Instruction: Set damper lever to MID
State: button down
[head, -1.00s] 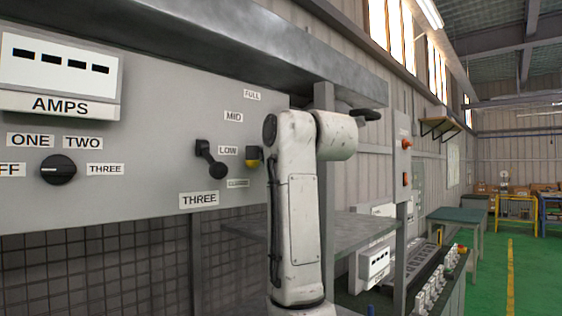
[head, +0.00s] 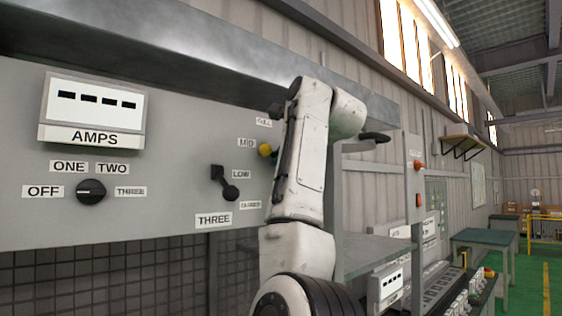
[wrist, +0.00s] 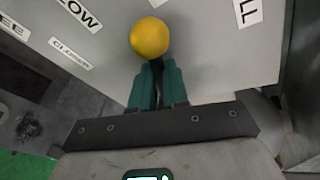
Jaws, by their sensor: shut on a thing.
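The damper lever shows in the head view as a yellow knob (head: 265,150), just right of and slightly below the MID label (head: 247,142) on the grey panel. The knob also shows large in the wrist view (wrist: 150,38). My gripper (wrist: 157,68) has its two green fingers closed around the dark stem just behind the knob. In the head view my arm hides the gripper and the lever's pivot. The LOW label (head: 242,174) and the CLOSED label (head: 250,205) are below; the FULL label (head: 264,122) is above, partly covered by my arm.
A black rotary knob (head: 91,191) and an AMPS display (head: 92,110) are farther left. A metal shelf (head: 365,252) lies at right behind my arm.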

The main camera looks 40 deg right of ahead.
jog(key=shift+d, duration=0.1)
dwell(0.4)
jog(key=c, duration=1.1)
grip_release()
jog(key=b+v, duration=0.4)
jog(key=v, duration=0.6)
jog(key=shift+s+r, duration=0.15)
jog(key=shift+s, duration=0.25)
